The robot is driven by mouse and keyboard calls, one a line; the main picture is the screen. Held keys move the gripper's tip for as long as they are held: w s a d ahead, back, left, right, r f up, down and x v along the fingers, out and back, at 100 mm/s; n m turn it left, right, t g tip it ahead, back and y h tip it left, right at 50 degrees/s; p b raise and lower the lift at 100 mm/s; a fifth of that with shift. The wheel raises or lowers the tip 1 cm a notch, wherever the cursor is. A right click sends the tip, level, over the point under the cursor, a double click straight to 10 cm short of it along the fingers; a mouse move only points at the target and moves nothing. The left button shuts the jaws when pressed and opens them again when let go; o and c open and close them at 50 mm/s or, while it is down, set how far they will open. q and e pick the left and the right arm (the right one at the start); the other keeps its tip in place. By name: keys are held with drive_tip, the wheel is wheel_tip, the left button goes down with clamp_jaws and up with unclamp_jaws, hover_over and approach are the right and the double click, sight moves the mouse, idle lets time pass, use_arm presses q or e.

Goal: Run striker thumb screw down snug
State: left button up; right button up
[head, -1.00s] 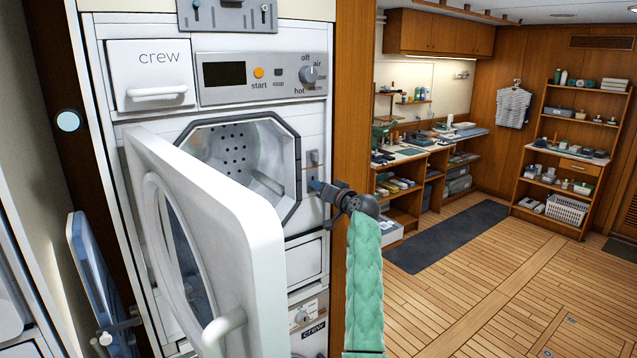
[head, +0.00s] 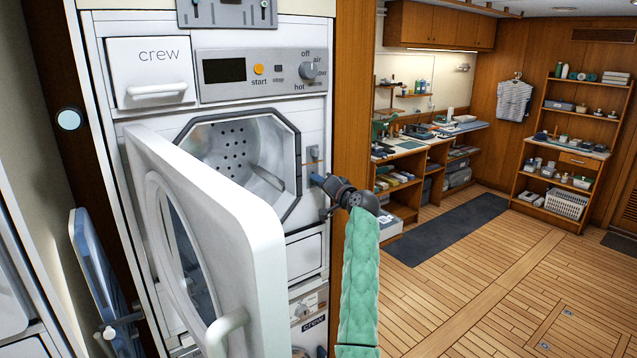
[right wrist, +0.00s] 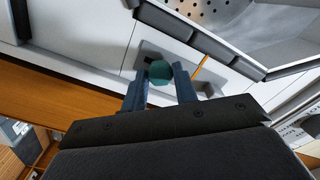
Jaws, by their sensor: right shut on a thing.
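The thumb screw (right wrist: 160,72) has a round teal head in the right wrist view, against the white dryer front beside the drum opening. My right gripper (head: 318,181) reaches the front from the right. In the right wrist view, its two blue fingers (right wrist: 158,84) are shut on the screw head, one on each side. A grey striker piece (head: 313,153) shows just above the fingers in the head view, with a thin orange line below it. The screw's shank and seating are hidden. My left gripper is out of view.
The open dryer door (head: 215,235) swings out at the left of the opening. The octagonal drum opening (head: 245,160) is left of my right gripper. A wooden post (head: 350,110) stands right of the machine.

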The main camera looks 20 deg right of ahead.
drive_tip(key=shift+f, duration=0.1)
drive_tip(key=m, duration=0.3)
drive_tip(key=shift+m, duration=0.3)
drive_tip(key=shift+m, duration=1.5)
drive_tip(key=o, duration=0.5)
drive_tip(key=shift+v, duration=2.55)
